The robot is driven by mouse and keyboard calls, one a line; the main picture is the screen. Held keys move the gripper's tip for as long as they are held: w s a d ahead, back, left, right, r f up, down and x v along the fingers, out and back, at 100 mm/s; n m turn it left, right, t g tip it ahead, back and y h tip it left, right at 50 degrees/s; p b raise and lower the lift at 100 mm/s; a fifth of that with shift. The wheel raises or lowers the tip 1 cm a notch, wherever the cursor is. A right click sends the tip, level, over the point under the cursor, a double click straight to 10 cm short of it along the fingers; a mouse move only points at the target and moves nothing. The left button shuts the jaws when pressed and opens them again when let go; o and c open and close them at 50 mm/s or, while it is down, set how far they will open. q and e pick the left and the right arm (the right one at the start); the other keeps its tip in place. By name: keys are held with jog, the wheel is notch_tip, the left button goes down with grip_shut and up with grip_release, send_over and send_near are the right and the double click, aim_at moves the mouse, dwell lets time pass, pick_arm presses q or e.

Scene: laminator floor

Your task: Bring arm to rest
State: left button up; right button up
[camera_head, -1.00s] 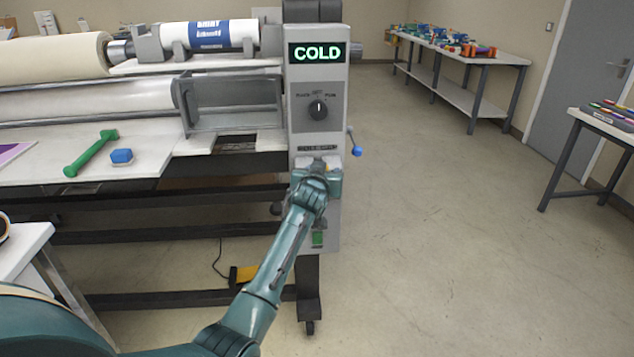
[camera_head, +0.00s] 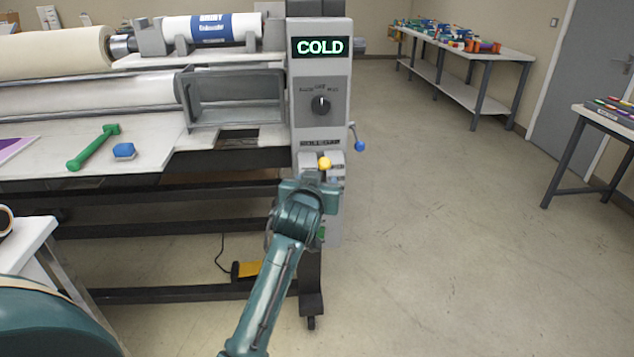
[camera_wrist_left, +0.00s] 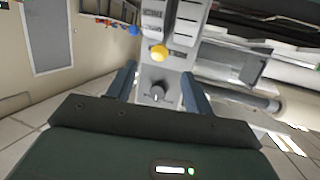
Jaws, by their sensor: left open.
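My left arm reaches up from the bottom of the head view to the front of the laminator's grey control column (camera_head: 319,115). My left gripper (camera_wrist_left: 158,72) is open, its two fingers apart with nothing between them. In the head view my wrist hides most of the fingers. A yellow knob (camera_head: 324,163) stands just beyond the gripper; in the left wrist view the yellow knob (camera_wrist_left: 158,52) shows past the fingertips, apart from them. A black dial (camera_head: 320,104) sits above it under a display (camera_head: 320,47) reading COLD. My right gripper is not in view.
A blue-tipped lever (camera_head: 359,146) sticks out on the column's right side. A green handled tool (camera_head: 92,148) and a blue block (camera_head: 123,151) lie on the laminator's table. A yellow pedal (camera_head: 245,271) is on the floor. Open floor lies to the right.

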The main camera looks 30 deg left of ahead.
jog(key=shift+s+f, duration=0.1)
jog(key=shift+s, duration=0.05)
pick_arm(q)
jog(key=s+d+f+m+g+h, duration=0.15)
jog(key=s+d+f, duration=0.25)
jog(key=s+f, duration=0.4)
jog(key=s+d+f+m+h, duration=0.3)
jog(key=s+f, duration=0.2)
jog(key=f, duration=0.4)
jog(key=s+d+f+g+h, duration=0.1)
jog(key=s+d+f, duration=0.2)
jog(key=s, duration=0.5)
jog(key=s+d+f+m+g+h, duration=0.1)
jog(key=s+d+f+h, duration=0.1)
jog(key=s, duration=0.7)
notch_tip(320, 180, down, 2)
jog(key=shift+d+f+p, duration=0.2)
jog(key=shift+d+p, duration=0.25)
jog(key=shift+d, duration=0.4)
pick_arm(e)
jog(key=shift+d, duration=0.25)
pick_arm(q)
jog(key=shift+m+g, duration=0.25)
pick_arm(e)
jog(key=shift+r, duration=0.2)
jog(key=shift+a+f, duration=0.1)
